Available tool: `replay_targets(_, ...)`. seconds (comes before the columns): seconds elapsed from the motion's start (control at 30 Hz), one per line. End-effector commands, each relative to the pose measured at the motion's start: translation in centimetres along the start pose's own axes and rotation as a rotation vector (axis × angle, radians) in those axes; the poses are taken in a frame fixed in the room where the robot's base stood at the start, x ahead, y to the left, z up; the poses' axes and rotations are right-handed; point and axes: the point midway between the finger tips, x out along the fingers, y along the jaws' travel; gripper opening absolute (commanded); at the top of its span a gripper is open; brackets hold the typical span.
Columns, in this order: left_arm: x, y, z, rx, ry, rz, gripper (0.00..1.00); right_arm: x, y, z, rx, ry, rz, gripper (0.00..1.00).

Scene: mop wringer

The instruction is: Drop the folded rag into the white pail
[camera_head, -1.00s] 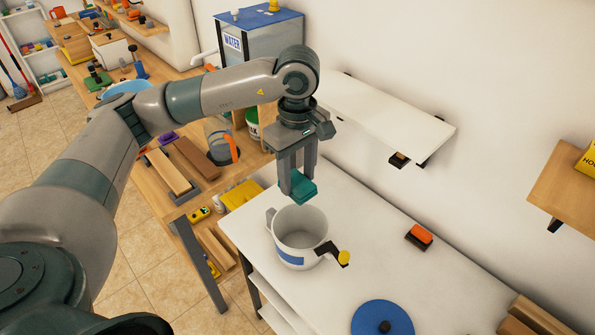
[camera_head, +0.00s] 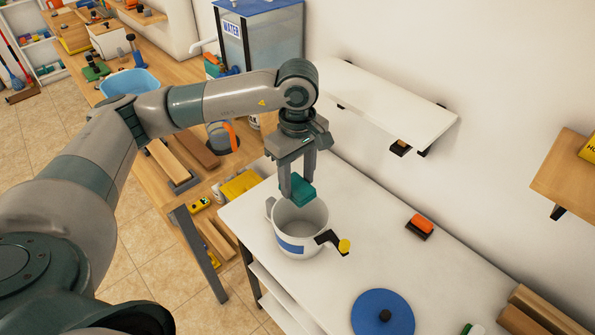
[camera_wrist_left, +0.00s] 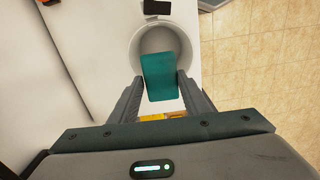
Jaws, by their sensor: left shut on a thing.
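The folded rag is a teal block (camera_head: 301,191) held in my left gripper (camera_head: 298,186). The gripper points down, shut on the rag, directly above the white pail (camera_head: 287,240). The pail has a blue patch on its side and a black crank with a yellow knob (camera_head: 344,246). It stands upright on the white table. In the left wrist view the rag (camera_wrist_left: 159,76) sits between the fingers and covers part of the pail's opening (camera_wrist_left: 143,43). The rag looks close to the rim level; the exact gap is hard to tell. My right gripper is not in view.
A blue round lid (camera_head: 366,318) and an orange-topped brush (camera_head: 421,225) lie on the white table (camera_head: 335,290). A white shelf (camera_head: 380,95) is fixed to the wall behind. A wooden bench with planks (camera_head: 170,165) stands to the left.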

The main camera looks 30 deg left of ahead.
Motion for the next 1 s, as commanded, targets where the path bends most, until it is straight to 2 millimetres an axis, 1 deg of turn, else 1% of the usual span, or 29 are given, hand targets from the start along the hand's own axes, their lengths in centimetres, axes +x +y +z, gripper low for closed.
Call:
replay_targets(0.03, 0.42, -0.02, 0.0, 0.0, -0.001, -0.001, 0.21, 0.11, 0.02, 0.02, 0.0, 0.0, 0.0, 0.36)
replay_targets(0.2, 1.02, 0.0, 0.0, 0.0, -0.001, 0.0, 0.21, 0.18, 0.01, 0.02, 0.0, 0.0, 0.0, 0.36)
replay_targets(0.47, 1.06, 0.01, -0.01, 0.0, 0.0, 0.001, 0.21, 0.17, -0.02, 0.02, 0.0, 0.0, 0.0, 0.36)
replay_targets(0.5, 1.06, 0.01, -0.01, 0.0, 0.0, 0.001, 0.45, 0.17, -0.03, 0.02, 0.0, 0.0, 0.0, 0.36)
replay_targets(0.57, 1.05, 0.01, -0.01, 0.0, 0.0, 0.001, 0.6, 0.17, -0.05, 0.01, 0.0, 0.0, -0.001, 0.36)
replay_targets(0.6, 1.05, 0.01, -0.01, 0.0, 0.0, 0.001, 0.65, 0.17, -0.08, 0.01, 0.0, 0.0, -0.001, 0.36)
replay_targets(1.0, 0.78, 0.04, 0.0, 0.0, 0.0, 0.001, 0.65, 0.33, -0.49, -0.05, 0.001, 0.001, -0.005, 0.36)
